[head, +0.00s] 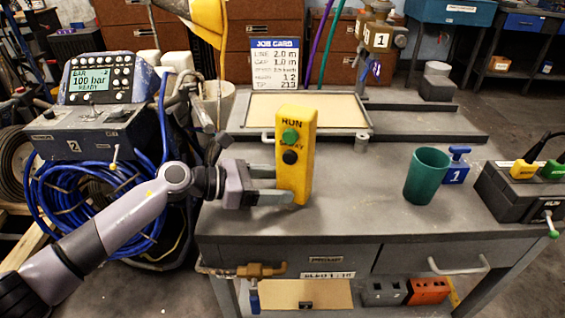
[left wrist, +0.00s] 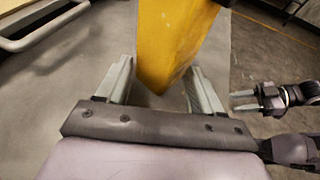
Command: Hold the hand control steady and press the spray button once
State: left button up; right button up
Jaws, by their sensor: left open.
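The yellow hand control (head: 297,178) stands upright near the front of the grey bench. It has a green button (head: 290,136) under the word RUN. Below it is a black spray button (head: 290,157), with its label partly covered. My left gripper (head: 272,184) comes in from the left, low on the control, with its jaws open. In the left wrist view the control (left wrist: 172,40) is between the two spread fingers (left wrist: 160,85), with gaps beside it. My right gripper (left wrist: 245,99) shows small at the right of that view, apart from the control; its jaw state is unclear.
A green cup (head: 427,175) and a blue item marked 1 (head: 456,166) stand right of the control. A dark box with yellow and green parts (head: 515,195) is at the right edge. A shallow tray (head: 300,112) and job card (head: 276,64) are behind. Blue hose (head: 75,195) lies left.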

pick_arm(q)
jog(key=shift+w+d+f, duration=0.15)
jog(key=shift+d, duration=0.3)
pick_arm(e)
jog(key=shift+f, duration=0.1)
pick_arm(q)
jog(key=c, duration=0.5)
pick_arm(e)
jog(key=shift+w, duration=0.1)
pick_arm(q)
jog(key=c, duration=0.4)
jog(key=shift+c, duration=0.2)
pick_arm(e)
grip_shut()
dwell(0.6)
dwell(0.3)
